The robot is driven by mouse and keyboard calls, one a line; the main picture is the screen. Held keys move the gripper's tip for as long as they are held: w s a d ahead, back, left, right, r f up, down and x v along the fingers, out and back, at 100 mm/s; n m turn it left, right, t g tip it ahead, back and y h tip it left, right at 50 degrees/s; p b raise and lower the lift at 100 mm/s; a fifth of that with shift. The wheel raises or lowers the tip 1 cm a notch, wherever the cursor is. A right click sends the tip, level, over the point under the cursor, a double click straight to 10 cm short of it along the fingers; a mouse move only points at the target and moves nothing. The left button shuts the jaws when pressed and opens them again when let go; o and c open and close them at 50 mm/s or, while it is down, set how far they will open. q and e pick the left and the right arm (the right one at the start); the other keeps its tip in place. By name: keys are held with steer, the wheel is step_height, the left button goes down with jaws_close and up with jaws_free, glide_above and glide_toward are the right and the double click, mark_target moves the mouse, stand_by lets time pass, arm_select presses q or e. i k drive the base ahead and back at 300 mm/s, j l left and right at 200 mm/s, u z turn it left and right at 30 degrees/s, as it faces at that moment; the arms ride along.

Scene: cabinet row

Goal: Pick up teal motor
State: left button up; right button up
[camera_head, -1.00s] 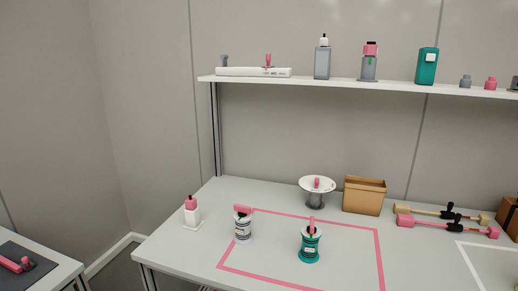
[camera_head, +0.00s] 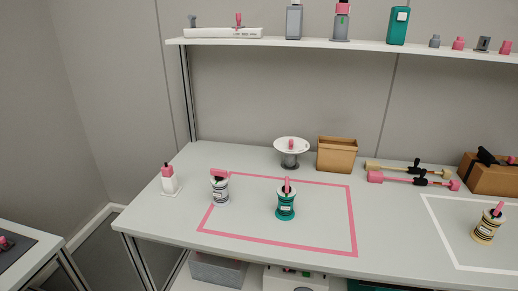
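The teal motor (camera_head: 286,204) stands upright on the table inside the pink outlined rectangle (camera_head: 351,225). It has a pink part on top and a pale label band. A similar grey-white motor (camera_head: 219,190) with a pink top stands to its left, by the left side of the pink outline. A yellowish motor (camera_head: 487,226) with a pink top stands at the right, inside a white outline (camera_head: 436,219). Neither of my grippers is in the view.
Behind are a round white-topped stand (camera_head: 291,147), a cardboard bin (camera_head: 337,154), mallet-like tools (camera_head: 412,180) and a brown box (camera_head: 490,175). A loaded shelf (camera_head: 350,46) hangs above. Bins (camera_head: 217,269) sit underneath.

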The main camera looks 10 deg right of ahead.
mark_target(284, 212)
steer(key=z, duration=0.25)
steer(key=i+j+z, duration=0.3)
steer(key=j+z, duration=0.3)
steer(key=i+j+z, duration=0.25)
steer(key=k+j, duration=0.05)
steer(key=k, duration=0.05)
